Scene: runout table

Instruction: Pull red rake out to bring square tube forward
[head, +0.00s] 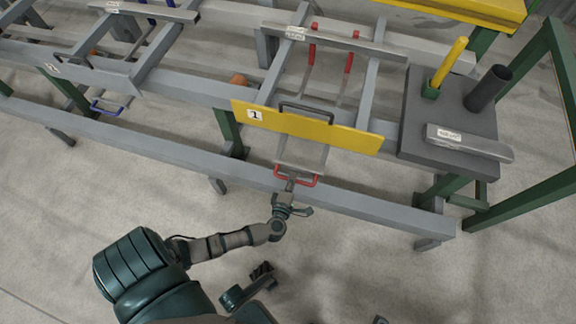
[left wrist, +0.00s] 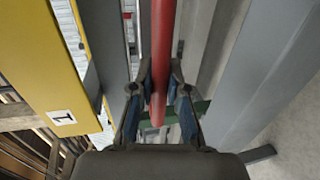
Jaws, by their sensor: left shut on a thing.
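The red rake has a red handle (head: 312,182) in front of the yellow panel marked 1. A flat grey part runs back from the handle under that panel, and two red uprights (head: 348,63) show behind it. The grey square tube (head: 350,44) with a white label lies across the rack at these uprights. Whether they touch it, I cannot tell. My left gripper (head: 291,186) is shut on the handle; the red bar (left wrist: 160,60) runs between its fingers in the left wrist view. A dark part that may be my right gripper (head: 262,271) shows low down, its jaws unclear.
The yellow panel (head: 345,139) has a dark handle on top. A grey rail (head: 385,211) runs along the front. At right, a dark plate (head: 422,115) bears a yellow rod, a dark pipe and a labelled tube. The floor in front is clear.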

